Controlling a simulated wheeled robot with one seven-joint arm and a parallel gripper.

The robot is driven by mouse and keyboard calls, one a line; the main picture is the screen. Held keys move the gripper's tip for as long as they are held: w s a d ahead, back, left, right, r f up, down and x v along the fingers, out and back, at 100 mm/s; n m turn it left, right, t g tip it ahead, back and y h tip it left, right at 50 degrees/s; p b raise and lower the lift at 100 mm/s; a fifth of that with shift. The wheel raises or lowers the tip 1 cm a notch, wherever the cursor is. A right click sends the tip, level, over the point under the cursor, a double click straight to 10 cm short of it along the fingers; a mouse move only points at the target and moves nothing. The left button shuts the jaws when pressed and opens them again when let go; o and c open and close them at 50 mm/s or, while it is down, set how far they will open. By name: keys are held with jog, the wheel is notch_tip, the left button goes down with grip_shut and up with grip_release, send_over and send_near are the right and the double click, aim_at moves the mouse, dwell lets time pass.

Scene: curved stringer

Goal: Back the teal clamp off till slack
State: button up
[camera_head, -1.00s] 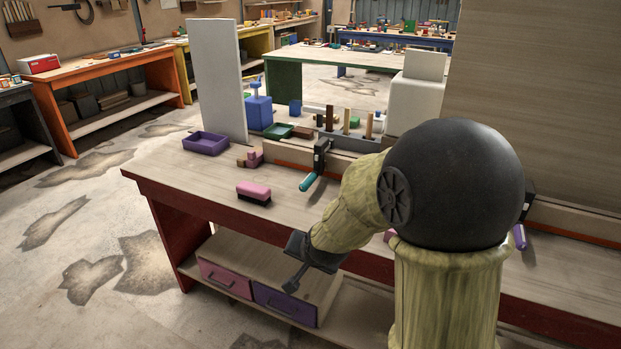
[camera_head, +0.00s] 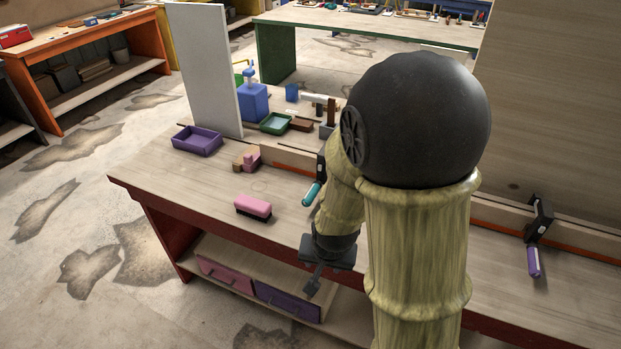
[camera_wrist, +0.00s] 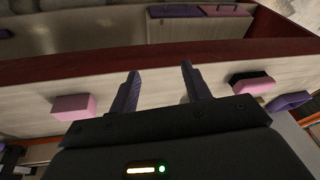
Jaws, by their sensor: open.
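The teal clamp shows in the head view as a teal handle (camera_head: 312,193) below a dark clamp body (camera_head: 320,167) at the orange-edged wooden strip. My arm partly covers this clamp, and I cannot tell how tight its jaw is. I cannot make it out in the wrist view. My gripper (camera_head: 314,284) is in front of the bench's near edge, nearer than the teal handle and apart from it. In the wrist view my gripper (camera_wrist: 160,71) has two separated fingers with nothing between them, pointing toward the red bench edge.
A second clamp with a purple handle (camera_head: 533,262) is on the right. A pink brush (camera_head: 253,206) and a purple tray (camera_head: 197,140) lie left of the teal clamp. The wrist view shows a pink block (camera_wrist: 74,106). Drawers (camera_head: 287,301) sit below the bench.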

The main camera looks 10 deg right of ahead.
aim_at(311, 200)
jog(key=w+f+m+t+h+p, duration=0.3)
jog(key=w+f+m+t+h, duration=0.15)
jog(key=w+m, duration=0.2)
jog(key=w+a+r+m+t, duration=0.2)
jog(key=w+r+t, duration=0.2)
jog(key=t, duration=0.2)
jog(key=shift+a+m, duration=0.2)
jog(key=shift+m, duration=0.15)
jog(key=shift+b, duration=0.3)
jog(key=shift+w+d+f+b, duration=0.15)
jog(key=shift+w+f+b, duration=0.1)
jog(key=shift+w+b, duration=0.15)
jog(key=x, duration=0.8)
jog(key=p+x, duration=0.1)
jog(key=x, duration=0.7)
jog(key=shift+w+d+r, duration=0.15)
jog(key=shift+w+d, duration=0.1)
jog(key=shift+c, duration=0.2)
